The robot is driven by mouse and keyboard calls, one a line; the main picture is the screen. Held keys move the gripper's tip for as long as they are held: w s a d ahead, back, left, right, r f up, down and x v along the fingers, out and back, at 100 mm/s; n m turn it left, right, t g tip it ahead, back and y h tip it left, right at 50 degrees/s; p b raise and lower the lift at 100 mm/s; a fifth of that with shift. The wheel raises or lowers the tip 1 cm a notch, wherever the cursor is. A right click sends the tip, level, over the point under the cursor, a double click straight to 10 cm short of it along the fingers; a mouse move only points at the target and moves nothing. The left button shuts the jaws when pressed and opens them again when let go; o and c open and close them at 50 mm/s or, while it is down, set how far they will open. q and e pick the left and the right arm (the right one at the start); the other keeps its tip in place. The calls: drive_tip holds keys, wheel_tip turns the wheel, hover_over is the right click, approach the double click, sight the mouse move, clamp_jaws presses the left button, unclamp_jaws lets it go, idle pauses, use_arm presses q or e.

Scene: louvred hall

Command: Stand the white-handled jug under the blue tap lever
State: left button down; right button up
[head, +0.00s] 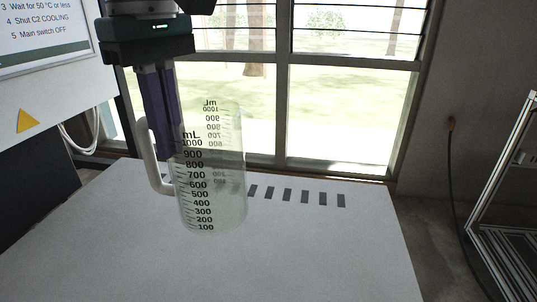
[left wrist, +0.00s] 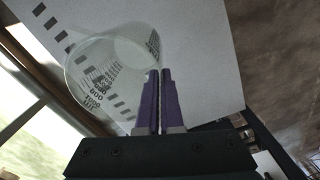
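The jug (head: 212,190) is clear, with black mL marks and a white handle (head: 149,160) on its left side. It looks upright over the pale table; whether its base touches the top is hard to tell. My left gripper (head: 168,150) points down from above, its purple fingers close together across the upper part of the handle. In the left wrist view the jug (left wrist: 110,68) lies just beside the nearly closed fingertips (left wrist: 160,75), which hide the handle. No blue tap lever shows in either view. My right gripper is out of view.
The pale table (head: 320,255) is clear to the right and in front of the jug. A row of dark rectangles (head: 304,196) runs along its back. A white panel with a yellow triangle (head: 27,121) stands at left. A metal frame (head: 500,180) stands at right, beyond the table.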

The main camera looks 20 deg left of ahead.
use_arm(q)
wheel_tip(320, 180, up, 5)
drive_tip(key=shift+r, duration=0.4)
drive_tip(key=s+d+r+m+p, duration=0.2)
drive_tip(key=d+r+m+p, duration=0.2)
drive_tip(key=r+m+p, duration=0.35)
drive_tip(key=s+d+r+m+p, duration=0.2)
drive_tip(key=d+r+m+p, duration=0.2)
drive_tip(key=r+m+p, duration=0.4)
drive_tip(key=s+r+p, duration=0.2)
drive_tip(key=r+p, duration=1.5)
drive_tip(key=p, duration=0.1)
drive_tip(key=s+r+p, duration=0.3)
drive_tip(key=r+p, duration=1.5)
drive_tip(key=shift+s+a+r+m, duration=0.2)
drive_tip(key=shift+s+m, duration=0.05)
drive_tip(key=shift+m, duration=0.1)
drive_tip(key=shift+f, duration=0.1)
